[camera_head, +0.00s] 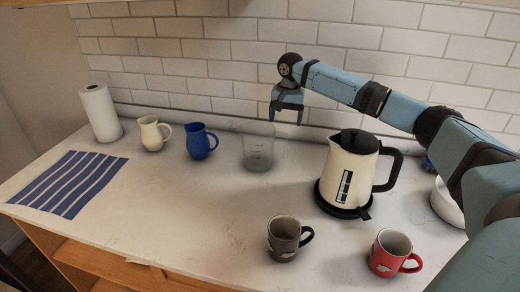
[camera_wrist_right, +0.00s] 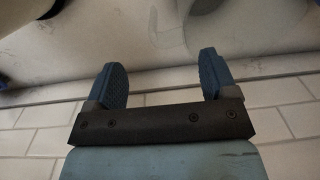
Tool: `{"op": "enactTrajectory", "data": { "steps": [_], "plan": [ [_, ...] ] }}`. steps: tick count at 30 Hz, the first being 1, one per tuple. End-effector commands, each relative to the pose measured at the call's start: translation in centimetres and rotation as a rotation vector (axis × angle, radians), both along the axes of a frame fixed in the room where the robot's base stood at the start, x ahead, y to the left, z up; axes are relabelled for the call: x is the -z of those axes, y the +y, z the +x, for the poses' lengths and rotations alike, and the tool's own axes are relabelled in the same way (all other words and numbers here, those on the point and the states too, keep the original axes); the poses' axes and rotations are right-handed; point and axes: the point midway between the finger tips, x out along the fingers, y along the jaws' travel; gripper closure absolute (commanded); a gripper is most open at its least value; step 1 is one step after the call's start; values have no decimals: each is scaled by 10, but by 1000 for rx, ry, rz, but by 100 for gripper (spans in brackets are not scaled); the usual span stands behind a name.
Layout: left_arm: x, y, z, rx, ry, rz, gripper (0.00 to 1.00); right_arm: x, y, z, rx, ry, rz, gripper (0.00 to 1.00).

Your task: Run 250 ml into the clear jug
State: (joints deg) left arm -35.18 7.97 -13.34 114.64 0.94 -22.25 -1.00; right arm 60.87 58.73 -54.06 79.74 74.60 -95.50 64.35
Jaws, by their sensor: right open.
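The clear jug (camera_head: 258,150) stands upright on the counter near the back wall. It has faint markings on its side, and I see no liquid in it. My right gripper (camera_head: 287,118) is open and empty, above and slightly right of the jug, pointing down. In the right wrist view the open fingers (camera_wrist_right: 162,68) have nothing between them, and a faint see-through shape, likely the jug (camera_wrist_right: 178,30), shows beyond them. The cream kettle (camera_head: 350,172) with black lid and handle sits on its dark base to the right. My left gripper is not in view.
A blue jug (camera_head: 200,142) and a cream jug (camera_head: 152,134) stand left of the clear jug. A grey mug (camera_head: 284,238) and a red mug (camera_head: 393,253) stand at the front. The middle counter is clear.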

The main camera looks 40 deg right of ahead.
Motion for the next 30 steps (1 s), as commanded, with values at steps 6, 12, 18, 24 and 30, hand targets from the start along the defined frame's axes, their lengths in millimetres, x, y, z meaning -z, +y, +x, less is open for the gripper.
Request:
{"op": "enactTrajectory", "data": {
  "steps": [6,12,18,24,30],
  "plan": [
    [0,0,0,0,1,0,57,28,1,1,-1,-1,-1,21],
    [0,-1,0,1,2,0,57,44,2,5,-1,1,-1,21],
    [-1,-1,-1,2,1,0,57,74,4,10,-1,0,-1,21],
    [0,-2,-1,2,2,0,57,84,5,10,-2,-1,-2,21],
    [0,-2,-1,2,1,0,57,84,5,10,-2,-2,-1,33]
  ]
}}
